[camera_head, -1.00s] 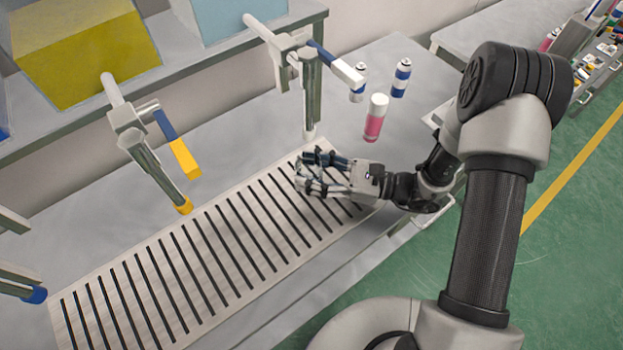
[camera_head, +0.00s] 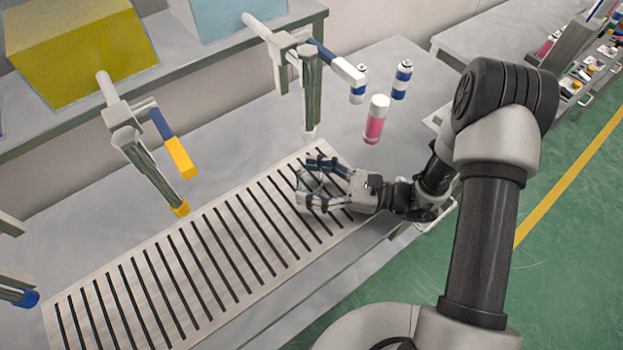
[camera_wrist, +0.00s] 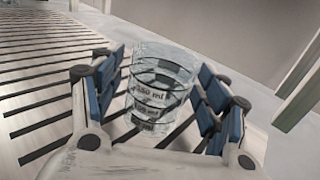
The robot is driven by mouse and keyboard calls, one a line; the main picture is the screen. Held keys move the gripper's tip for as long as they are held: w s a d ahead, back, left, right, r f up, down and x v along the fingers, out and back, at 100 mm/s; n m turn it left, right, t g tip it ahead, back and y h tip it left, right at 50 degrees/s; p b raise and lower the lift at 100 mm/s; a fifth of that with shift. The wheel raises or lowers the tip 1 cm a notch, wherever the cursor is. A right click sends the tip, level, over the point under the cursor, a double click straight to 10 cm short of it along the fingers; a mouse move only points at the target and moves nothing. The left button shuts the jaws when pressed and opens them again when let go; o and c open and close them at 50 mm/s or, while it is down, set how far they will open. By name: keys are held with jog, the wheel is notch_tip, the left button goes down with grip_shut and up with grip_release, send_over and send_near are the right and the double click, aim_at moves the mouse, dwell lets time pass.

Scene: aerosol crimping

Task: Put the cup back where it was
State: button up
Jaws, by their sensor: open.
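The cup (camera_wrist: 160,85) is clear, with dark measuring marks in ml. In the wrist view it stands on the slatted board, between the two blue-padded fingers of my gripper (camera_wrist: 163,92). The fingers are open, with a visible gap on the right side; on the left the pad is very close to the cup and I cannot tell if it touches. In the head view my gripper (camera_head: 311,183) is low over the right end of the slatted board (camera_head: 215,235), and the cup is hardly visible there.
A pink can with a white cap (camera_head: 376,120) and two blue-and-white cans (camera_head: 401,80) stand on the table behind my gripper. A press with a blue-and-white lever (camera_head: 310,90) stands at the back, another with a yellow-tipped lever (camera_head: 180,160) farther left. The board's middle is clear.

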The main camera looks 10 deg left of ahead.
jog(key=shift+d+r, duration=0.25)
jog(key=d+p, duration=0.2)
jog(key=d, duration=0.9)
jog(key=shift+d, duration=0.3)
jog(key=s+r+n+g+h, duration=0.4)
jog(key=r+n, duration=0.2)
jog(key=r, duration=0.2)
jog(key=s+d+r+n+t+h, duration=0.8)
jog(key=s+d+r+n+h, duration=0.3)
jog(key=r+h, duration=0.3)
jog(key=shift+d+n+t, duration=0.2)
jog(key=shift+n+t, duration=0.2)
jog(key=shift+n, duration=0.1)
